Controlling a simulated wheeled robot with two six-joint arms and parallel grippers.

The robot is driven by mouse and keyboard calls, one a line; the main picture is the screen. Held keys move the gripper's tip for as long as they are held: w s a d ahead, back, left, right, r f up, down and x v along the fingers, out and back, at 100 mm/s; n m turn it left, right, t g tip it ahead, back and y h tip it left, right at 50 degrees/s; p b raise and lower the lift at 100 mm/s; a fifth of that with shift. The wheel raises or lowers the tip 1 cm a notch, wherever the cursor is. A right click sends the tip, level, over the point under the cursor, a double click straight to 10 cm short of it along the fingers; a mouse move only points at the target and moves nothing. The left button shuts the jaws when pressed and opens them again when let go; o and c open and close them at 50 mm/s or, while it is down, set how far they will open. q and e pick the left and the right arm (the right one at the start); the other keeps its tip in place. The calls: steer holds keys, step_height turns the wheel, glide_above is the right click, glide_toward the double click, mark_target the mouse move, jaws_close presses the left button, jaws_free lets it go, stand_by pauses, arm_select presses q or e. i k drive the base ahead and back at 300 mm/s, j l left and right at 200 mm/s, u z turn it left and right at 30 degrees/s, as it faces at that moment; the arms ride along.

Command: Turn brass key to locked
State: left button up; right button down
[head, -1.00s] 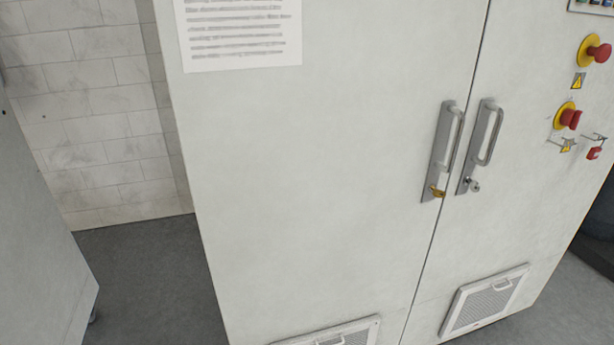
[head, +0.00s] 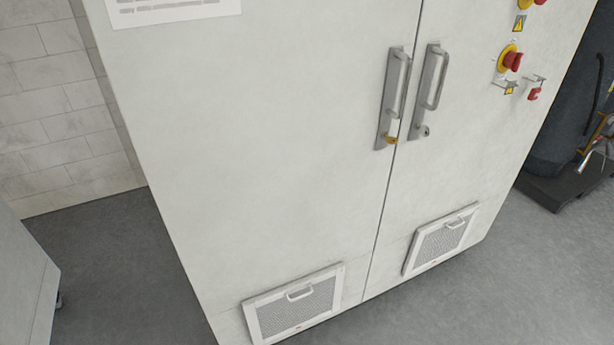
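The brass key (head: 390,140) sits in the lock at the bottom of the left door's handle plate on a tall pale cabinet (head: 270,150). It looks small and gold; its exact turn angle is too small to tell. The left door handle (head: 397,85) is a grey upright bar. The right door handle (head: 434,80) stands beside it, with a silver lock (head: 424,130) at its lower end. Both doors look shut. Neither of my grippers shows in the head view.
Red emergency buttons on yellow (head: 511,60) are on the right door's upper right. Vent grilles (head: 295,303) are low on both doors. Grey floor (head: 480,270) is clear at the front right. Dark equipment (head: 565,110) stands right of the cabinet.

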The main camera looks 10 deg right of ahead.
mark_target(391, 140)
steer(key=k+l+z, duration=0.1)
steer(key=z, duration=0.9)
